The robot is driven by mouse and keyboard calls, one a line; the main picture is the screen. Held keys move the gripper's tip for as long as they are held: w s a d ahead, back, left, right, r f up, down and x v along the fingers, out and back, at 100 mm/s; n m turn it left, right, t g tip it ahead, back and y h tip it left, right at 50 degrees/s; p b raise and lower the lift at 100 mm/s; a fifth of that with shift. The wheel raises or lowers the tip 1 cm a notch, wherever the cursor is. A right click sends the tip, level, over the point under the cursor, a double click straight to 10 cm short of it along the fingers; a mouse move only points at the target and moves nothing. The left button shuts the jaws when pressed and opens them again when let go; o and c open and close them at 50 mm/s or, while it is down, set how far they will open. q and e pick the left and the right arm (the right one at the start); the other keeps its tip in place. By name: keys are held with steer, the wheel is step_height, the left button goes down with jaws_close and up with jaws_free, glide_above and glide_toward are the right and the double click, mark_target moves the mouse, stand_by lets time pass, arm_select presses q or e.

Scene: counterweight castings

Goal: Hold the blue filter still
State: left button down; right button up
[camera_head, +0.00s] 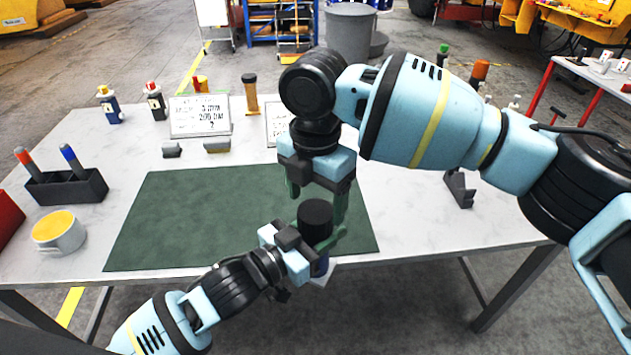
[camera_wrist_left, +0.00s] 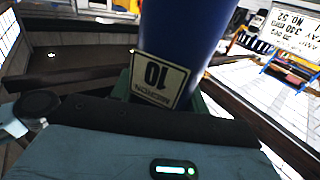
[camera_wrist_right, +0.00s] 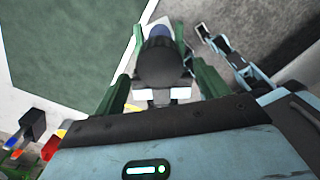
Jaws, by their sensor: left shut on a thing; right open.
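The blue filter (camera_wrist_left: 180,40) stands upright in my left gripper (camera_head: 318,246), whose green fingers are shut on it, over the table's front edge. In the left wrist view it is a blue cylinder with a white label reading 10 MICRON. In the head view a black cylindrical part (camera_head: 315,214) sits at its top, and only a little blue shows below the fingers. My right gripper (camera_head: 318,198) points down from above, open, its green fingers either side of the black part. The right wrist view shows the black part (camera_wrist_right: 160,65) between the fingers; contact cannot be told.
A green mat (camera_head: 180,220) covers the middle of the white table (camera_head: 410,215). A pen holder (camera_head: 68,187), a yellow-topped tin (camera_head: 60,232) and bottles stand left and behind. Sign cards (camera_head: 200,116) stand at the back. A dark bracket (camera_head: 459,188) sits to the right.

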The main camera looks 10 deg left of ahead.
mark_target(315, 211)
steer(key=shift+f, duration=2.35)
steer(key=shift+c, duration=0.2)
steer(key=c, duration=0.9)
steer(key=m, duration=0.4)
steer(key=shift+m, duration=0.4)
steer(key=shift+c, duration=0.2)
steer(key=m, duration=0.5)
steer(key=o, duration=1.1)
steer(key=shift+r, duration=0.1)
